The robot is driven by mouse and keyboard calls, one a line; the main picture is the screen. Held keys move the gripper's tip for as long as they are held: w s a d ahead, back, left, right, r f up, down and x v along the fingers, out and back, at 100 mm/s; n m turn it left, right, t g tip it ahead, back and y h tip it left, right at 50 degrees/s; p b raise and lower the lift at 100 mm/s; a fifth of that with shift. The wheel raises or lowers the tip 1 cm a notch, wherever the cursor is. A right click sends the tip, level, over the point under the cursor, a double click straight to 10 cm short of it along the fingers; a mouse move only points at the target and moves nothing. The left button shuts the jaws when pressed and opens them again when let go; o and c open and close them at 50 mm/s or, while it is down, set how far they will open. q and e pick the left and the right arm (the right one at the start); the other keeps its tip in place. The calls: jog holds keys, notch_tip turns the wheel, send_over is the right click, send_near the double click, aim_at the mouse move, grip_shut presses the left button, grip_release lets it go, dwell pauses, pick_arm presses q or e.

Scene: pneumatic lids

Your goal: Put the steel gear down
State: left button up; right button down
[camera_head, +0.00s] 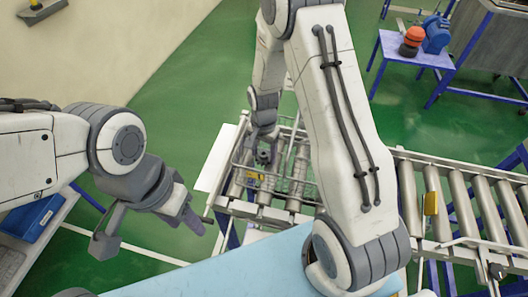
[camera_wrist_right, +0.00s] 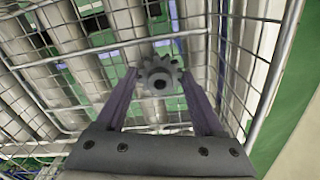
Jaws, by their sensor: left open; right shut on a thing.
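The steel gear (camera_wrist_right: 158,80) is a dark grey toothed wheel with a round hub, seen between the fingertips of my right gripper (camera_wrist_right: 157,74) in the right wrist view. The gripper is shut on it. In the head view my right gripper (camera_head: 263,156) reaches down at the wire basket (camera_head: 238,150), and the gear cannot be made out there. Basket wires surround the gripper in the wrist view, with rollers behind the gear. Whether the gear touches anything below cannot be told. My left gripper (camera_head: 190,217) is open and empty, left of the basket.
The basket stands on a roller conveyor (camera_head: 460,190) that runs off to the right. A pale blue surface (camera_head: 225,272) lies in front. A small table (camera_head: 408,50) at the back right holds an orange-and-black object (camera_head: 412,40) and a blue one (camera_head: 437,34). Green floor is clear behind.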

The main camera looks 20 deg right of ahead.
jog(key=shift+f, duration=0.2)
grip_release()
jog(key=shift+r, duration=0.1)
